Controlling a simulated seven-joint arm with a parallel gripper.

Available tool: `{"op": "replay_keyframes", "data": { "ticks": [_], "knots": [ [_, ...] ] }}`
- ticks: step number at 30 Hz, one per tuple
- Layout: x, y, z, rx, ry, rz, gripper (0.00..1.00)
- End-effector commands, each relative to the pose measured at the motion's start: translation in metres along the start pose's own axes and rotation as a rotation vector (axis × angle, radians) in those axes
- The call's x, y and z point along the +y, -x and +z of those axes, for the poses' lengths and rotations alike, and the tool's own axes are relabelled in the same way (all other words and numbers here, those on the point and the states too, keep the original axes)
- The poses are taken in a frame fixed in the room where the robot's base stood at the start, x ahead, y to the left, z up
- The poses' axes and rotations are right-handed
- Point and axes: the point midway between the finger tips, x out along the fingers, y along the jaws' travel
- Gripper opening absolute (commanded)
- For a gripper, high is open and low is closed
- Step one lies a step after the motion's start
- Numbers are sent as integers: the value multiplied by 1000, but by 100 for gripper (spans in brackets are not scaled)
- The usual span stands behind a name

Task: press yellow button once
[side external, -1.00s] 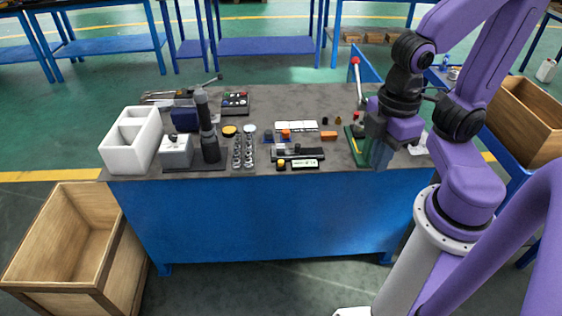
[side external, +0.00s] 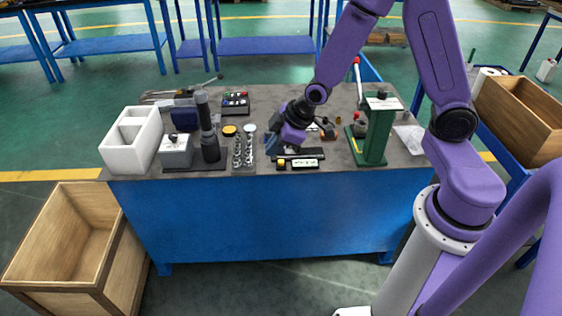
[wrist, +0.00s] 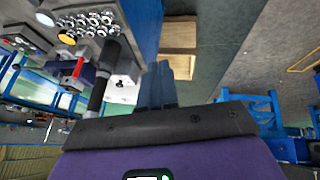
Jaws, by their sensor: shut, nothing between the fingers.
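The yellow button (side external: 281,162) sits at the left end of a small black panel (side external: 296,168) with a pale display, at the front edge of the table. My gripper (side external: 268,146) is shut and empty. It is tilted to the left, just behind and to the left of the button in the side view; whether it touches anything there I cannot tell. In the wrist view the shut fingers (wrist: 166,72) show against the floor and table side, and the button is not visible.
Metal cylinders (side external: 238,152) stand just left of my gripper, with a yellow disc (side external: 229,130) behind. A black upright cylinder (side external: 207,130) and a white box (side external: 131,140) are farther left. A green stand (side external: 377,135) is at the right.

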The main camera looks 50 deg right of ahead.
Motion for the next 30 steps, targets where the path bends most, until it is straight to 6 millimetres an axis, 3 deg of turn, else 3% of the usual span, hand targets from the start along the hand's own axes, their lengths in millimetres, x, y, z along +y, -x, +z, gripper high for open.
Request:
{"op": "replay_keyframes", "data": {
  "ticks": [6, 13, 19, 30],
  "knots": [
    [68, -46, 28, 40, -33, 167, 0],
    [120, -71, 64, 54, -39, 327, 0],
    [140, -78, 80, 54, -36, 394, 0],
    [142, -78, 82, 55, -35, 402, 0]
  ]
}}
